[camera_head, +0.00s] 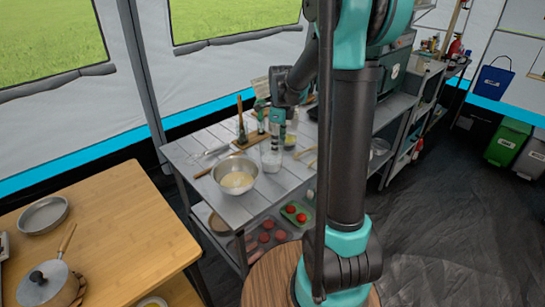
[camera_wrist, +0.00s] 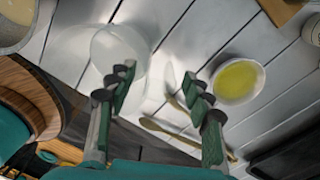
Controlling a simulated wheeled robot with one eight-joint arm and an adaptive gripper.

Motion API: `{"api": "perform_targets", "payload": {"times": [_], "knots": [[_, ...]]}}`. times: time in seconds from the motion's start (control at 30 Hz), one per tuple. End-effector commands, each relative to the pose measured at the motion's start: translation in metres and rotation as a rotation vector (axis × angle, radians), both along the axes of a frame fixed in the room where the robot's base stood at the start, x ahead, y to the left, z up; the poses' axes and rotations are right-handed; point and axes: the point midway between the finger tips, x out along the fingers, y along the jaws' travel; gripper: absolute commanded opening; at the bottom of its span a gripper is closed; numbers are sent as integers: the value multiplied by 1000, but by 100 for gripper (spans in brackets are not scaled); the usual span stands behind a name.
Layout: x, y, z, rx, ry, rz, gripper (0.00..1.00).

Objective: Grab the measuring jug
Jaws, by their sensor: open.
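The measuring jug (camera_head: 271,161) looks clear and stands on the grey slatted table, right of a metal bowl of pale contents. In the wrist view the jug (camera_wrist: 116,46) is a see-through round shape just beyond the left finger, which overlaps its lower edge. My gripper (camera_wrist: 158,95) is open, with its fingers apart and nothing between them. In the head view my gripper (camera_head: 277,132) points down above or just behind the jug. I cannot tell whether a finger touches the jug.
The metal bowl (camera_head: 235,182) is close on the left. A small bowl of yellow liquid (camera_wrist: 238,80) and wooden spoons (camera_wrist: 165,130) lie right of the jug. Bottles and a wooden board (camera_head: 246,141) stand behind. Bare slats (camera_head: 185,150) show at the table's left.

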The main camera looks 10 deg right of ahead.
Motion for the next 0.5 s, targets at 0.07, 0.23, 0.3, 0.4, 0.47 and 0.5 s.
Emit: {"api": "perform_targets", "payload": {"times": [0.07, 0.23, 0.3, 0.4, 0.47, 0.5], "knots": [[0, 0, 0, 0, 0, 0, 51], [0, 0, 0, 0, 0, 0, 43], [0, 0, 0, 0, 0, 0, 35], [0, 0, 0, 0, 0, 0, 22], [0, 0, 0, 0, 0, 0, 15], [0, 0, 0, 0, 0, 0, 10]]}}
